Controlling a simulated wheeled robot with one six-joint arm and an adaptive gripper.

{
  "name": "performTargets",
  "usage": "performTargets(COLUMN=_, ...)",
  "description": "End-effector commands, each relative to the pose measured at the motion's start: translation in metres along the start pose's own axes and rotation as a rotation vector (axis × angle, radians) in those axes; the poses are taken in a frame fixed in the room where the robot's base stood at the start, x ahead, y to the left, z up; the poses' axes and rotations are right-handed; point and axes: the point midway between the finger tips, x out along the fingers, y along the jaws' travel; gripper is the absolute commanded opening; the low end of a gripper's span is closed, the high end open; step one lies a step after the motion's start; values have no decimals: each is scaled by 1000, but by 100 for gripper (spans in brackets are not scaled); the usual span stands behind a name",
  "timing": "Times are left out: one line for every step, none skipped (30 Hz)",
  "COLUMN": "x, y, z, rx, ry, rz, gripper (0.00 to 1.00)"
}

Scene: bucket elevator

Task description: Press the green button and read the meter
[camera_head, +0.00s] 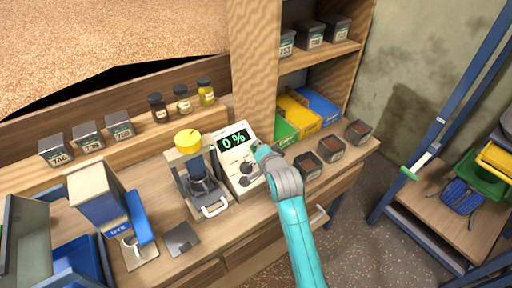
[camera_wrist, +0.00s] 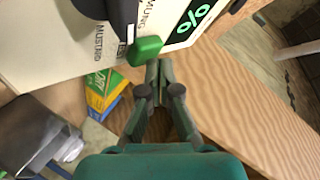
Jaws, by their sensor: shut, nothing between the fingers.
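The meter is a white boxy device (camera_head: 232,175) on the workbench, with a dark display (camera_head: 234,140) reading "0 %" in green. The display also shows in the wrist view (camera_wrist: 192,20), seen sideways with part of the reading cut off. The green button (camera_wrist: 145,50) is on the meter's white face near the display. My gripper (camera_wrist: 159,68) is shut and empty, its fingertips right beside the green button. Whether they touch it cannot be told. In the head view, my gripper (camera_head: 261,149) is at the meter's right side and hides the button.
A device with a yellow top (camera_head: 188,141) stands just left of the meter. Green, yellow and blue packets (camera_head: 300,112) lie behind my gripper. Open dark tins (camera_head: 308,166) line the bench to the right. A wooden post (camera_head: 254,70) rises behind the meter.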

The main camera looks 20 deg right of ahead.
Motion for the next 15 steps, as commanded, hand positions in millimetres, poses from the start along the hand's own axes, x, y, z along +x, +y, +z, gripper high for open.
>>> performTargets(x=0, y=0, z=0, rx=0, ry=0, rz=0, gripper=0)
performTargets(x=1, y=0, z=1, rx=0, ry=0, rz=0, gripper=0)
performTargets(x=1, y=1, z=1, rx=0, ry=0, rz=0, gripper=0)
performTargets(x=1, y=1, z=1, rx=0, ry=0, rz=0, gripper=0)
performTargets(x=1, y=1, z=1, rx=0, ry=0, rz=0, gripper=0)
performTargets(x=2, y=1, z=1, rx=0, ry=0, rz=0, gripper=0)
performTargets(x=2, y=1, z=1, rx=0, ry=0, rz=0, gripper=0)
performTargets(x=2, y=1, z=2, rx=0, ry=0, rz=0, gripper=0)
performTargets(x=2, y=2, z=2, rx=0, ry=0, rz=0, gripper=0)
performTargets(x=3, y=2, z=2, rx=0, ry=0, rz=0, gripper=0)
performTargets(x=3, y=2, z=2, rx=0, ry=0, rz=0, gripper=0)
performTargets(x=3, y=2, z=2, rx=0, ry=0, rz=0, gripper=0)
performTargets(x=3, y=2, z=2, rx=0, ry=0, rz=0, gripper=0)
performTargets(x=4, y=2, z=3, rx=0, ry=0, rz=0, gripper=0)
performTargets(x=4, y=3, z=3, rx=0, ry=0, rz=0, gripper=0)
